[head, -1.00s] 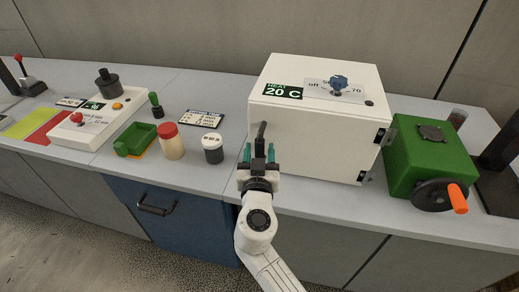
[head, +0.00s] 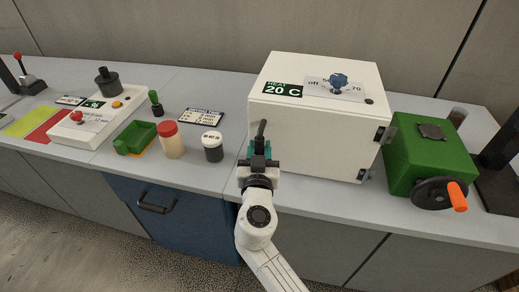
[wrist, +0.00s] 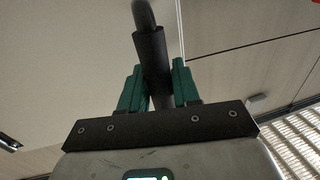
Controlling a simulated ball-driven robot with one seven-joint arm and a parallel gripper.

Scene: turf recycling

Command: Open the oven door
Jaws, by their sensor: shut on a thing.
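The oven is a white box (head: 310,145) on the counter, with a "HEAT 20 C" display and a blue knob (head: 339,80) on top. Its door is the front face, with hinges at the right edge, and it looks closed. The dark door handle (head: 262,130) stands near the front's left edge. My gripper (head: 260,152) is at the handle, its teal fingers shut on it. In the wrist view the dark handle bar (wrist: 152,55) runs between the two teal fingers.
A green box with a crank (head: 432,160) stands close to the oven's right. Left are a lidded white jar (head: 212,147), a red-topped jar (head: 170,140), a green tray (head: 136,138) and a white control box (head: 105,115). The counter's front edge (head: 400,228) runs below.

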